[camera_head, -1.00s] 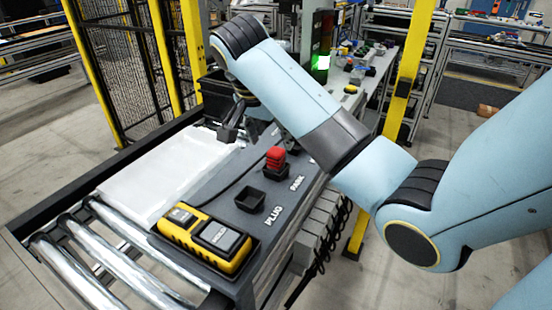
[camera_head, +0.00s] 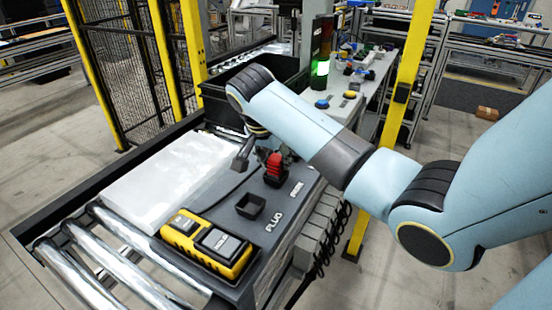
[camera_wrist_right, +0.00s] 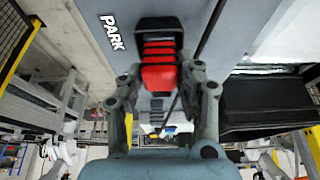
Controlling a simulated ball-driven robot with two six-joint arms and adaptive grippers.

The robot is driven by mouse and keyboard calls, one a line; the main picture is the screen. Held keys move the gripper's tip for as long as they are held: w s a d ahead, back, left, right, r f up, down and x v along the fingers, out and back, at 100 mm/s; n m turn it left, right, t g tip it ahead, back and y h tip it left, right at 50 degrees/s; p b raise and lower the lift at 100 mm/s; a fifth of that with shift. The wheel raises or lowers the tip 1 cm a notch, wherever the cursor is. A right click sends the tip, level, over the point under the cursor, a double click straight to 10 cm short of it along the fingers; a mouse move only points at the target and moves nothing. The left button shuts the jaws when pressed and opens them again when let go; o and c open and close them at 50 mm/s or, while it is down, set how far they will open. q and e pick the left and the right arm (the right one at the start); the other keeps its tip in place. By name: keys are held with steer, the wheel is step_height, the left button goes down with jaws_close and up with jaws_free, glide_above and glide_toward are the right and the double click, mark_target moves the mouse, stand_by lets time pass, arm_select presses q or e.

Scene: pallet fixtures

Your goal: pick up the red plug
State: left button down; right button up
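The red plug (camera_head: 274,163) stands upright in the dark holder by the PARK label on the grey panel. My right gripper (camera_head: 253,158) is just left of the plug in the head view, partly hidden by its own wrist. In the right wrist view, the ribbed red plug (camera_wrist_right: 159,77) shows between and just beyond the open fingers (camera_wrist_right: 163,80). I see no clear contact, and the exact gap is hard to tell. My left gripper is out of view.
An empty black socket (camera_head: 250,206) sits by the PLUG label. A yellow and black device (camera_head: 206,242) is at the panel's near end. A white slab (camera_head: 165,180) lies left, above metal rollers (camera_head: 115,262). A black bin (camera_head: 222,100) and yellow posts (camera_head: 407,90) stand behind.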

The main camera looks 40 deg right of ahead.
jaws_close()
